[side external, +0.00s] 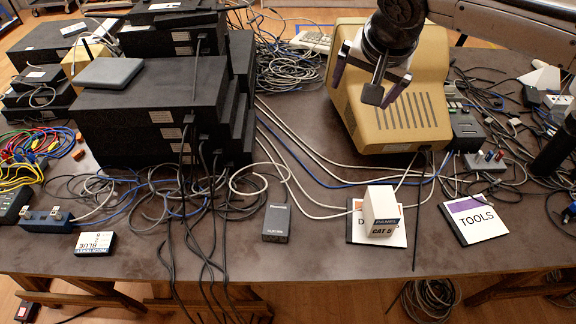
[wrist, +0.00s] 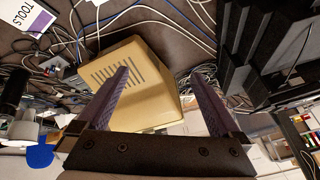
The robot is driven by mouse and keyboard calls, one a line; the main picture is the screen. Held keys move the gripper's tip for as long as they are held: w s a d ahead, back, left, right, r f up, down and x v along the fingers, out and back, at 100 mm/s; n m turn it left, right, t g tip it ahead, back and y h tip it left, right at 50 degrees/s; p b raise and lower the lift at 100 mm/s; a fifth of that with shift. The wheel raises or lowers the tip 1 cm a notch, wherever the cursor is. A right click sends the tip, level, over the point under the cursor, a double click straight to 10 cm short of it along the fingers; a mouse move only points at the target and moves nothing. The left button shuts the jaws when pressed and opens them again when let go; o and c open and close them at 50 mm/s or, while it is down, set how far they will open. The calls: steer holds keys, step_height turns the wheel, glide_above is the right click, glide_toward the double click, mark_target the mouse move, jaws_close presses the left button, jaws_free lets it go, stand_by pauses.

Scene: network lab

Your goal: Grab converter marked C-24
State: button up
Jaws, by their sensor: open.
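I cannot read a C-24 mark on anything in view. A small dark box (side external: 276,223) with faint lettering stands near the table's front edge in the side external view; it could be a converter, but its mark is too small to tell. My gripper (side external: 366,88) is open and empty, high in front of the beige monitor-like case (side external: 425,118), up and to the right of the dark box. In the wrist view my gripper's two fingers (wrist: 161,74) stand wide apart with the beige case (wrist: 145,95) beyond them. I cannot make out the dark box there.
Black equipment stacks (side external: 135,115) fill the left, with cables around them. A white box marked CAT 5 (side external: 382,208) stands on a card, left of the TOOLS card (side external: 474,218).

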steer(key=s+a+f+n, duration=0.2)
steer(key=s+a+f, duration=0.1)
steer(key=a+f, duration=0.6)
steer(key=n+g, duration=0.1)
steer(key=n, duration=0.1)
glide_toward(277, 220)
steer(key=x, duration=0.9)
steer(key=shift+w+f, duration=0.1)
steer(key=c, duration=1.6)
